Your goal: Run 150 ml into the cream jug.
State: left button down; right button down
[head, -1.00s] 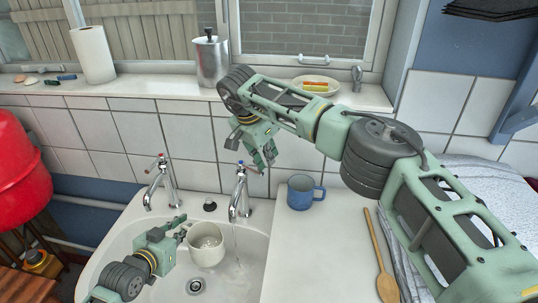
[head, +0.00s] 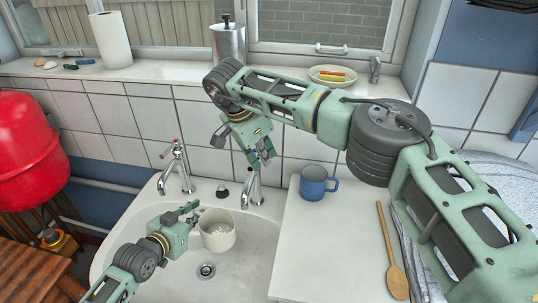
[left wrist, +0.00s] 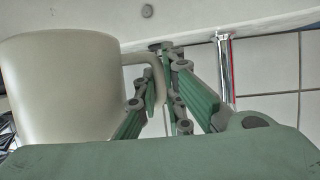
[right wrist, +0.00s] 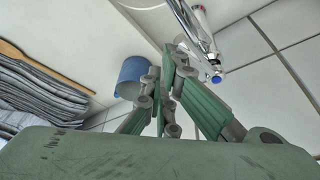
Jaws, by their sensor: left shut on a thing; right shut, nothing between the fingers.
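The cream jug (head: 217,238) is held upright over the sink basin (head: 250,262). My left gripper (head: 195,214) is shut on its handle, which also shows in the left wrist view (left wrist: 160,78). The jug's inside is partly visible; I cannot read a level. The right tap (head: 253,189) stands just right of the jug, its spout not over the jug's mouth. No water stream is visible now. My right gripper (head: 264,160) is shut and empty in front of this tap's top, hiding its lever. In the right wrist view the blue-marked lever end (right wrist: 217,78) is beside the fingers.
The left tap (head: 176,168) stands behind the basin. A blue mug (head: 313,184) and a wooden spoon (head: 391,250) are on the counter (head: 330,240) at the right. A striped cloth (right wrist: 40,95) lies beyond the spoon. The drain (head: 206,271) is below the jug.

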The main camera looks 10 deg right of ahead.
jog(key=shift+s+a, duration=0.1)
jog(key=shift+a, duration=0.25)
dwell(0.5)
pick_arm(q)
jog(key=shift+r, duration=0.1)
pick_arm(e)
jog(key=w+a+r, duration=0.1)
jog(key=a+r, duration=0.2)
jog(key=r, duration=0.6)
jog(key=shift+a+r, duration=0.15)
jog(key=shift+a, duration=0.05)
